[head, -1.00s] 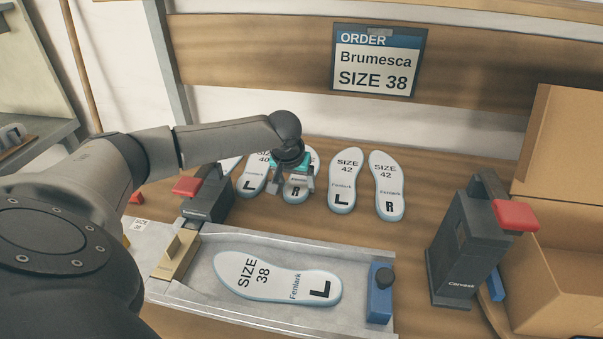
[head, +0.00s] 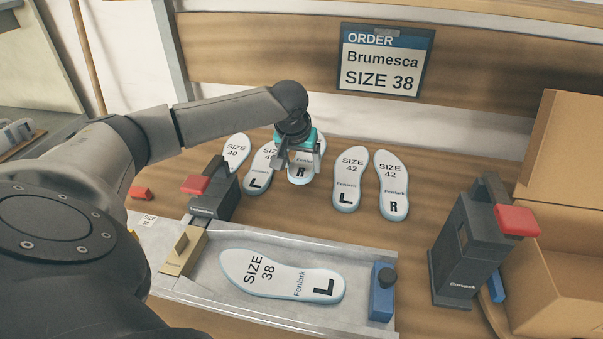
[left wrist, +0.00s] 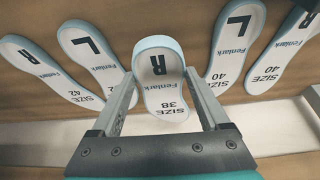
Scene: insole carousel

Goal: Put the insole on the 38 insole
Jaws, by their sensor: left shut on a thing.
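My left gripper (head: 299,172) is shut on a white insole marked R (head: 302,179), among the row of insoles at the back of the bench. In the left wrist view the held insole (left wrist: 162,93) reads 38 and R and sits between the two fingers (left wrist: 160,78). It looks nearer the camera than its neighbours, as if raised a little. The 38 insole marked L (head: 280,276) lies flat, printed side up, in the grey metal tray (head: 345,262) at the front. My right gripper is in neither view.
Size 40 insoles (head: 236,150) lie left of the gripper, a size 42 pair (head: 392,190) right. Dark red-topped devices stand at the tray's left (head: 215,192) and at right (head: 467,245). A blue block (head: 382,295) closes the tray's right end. A cardboard box (head: 565,180) stands far right.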

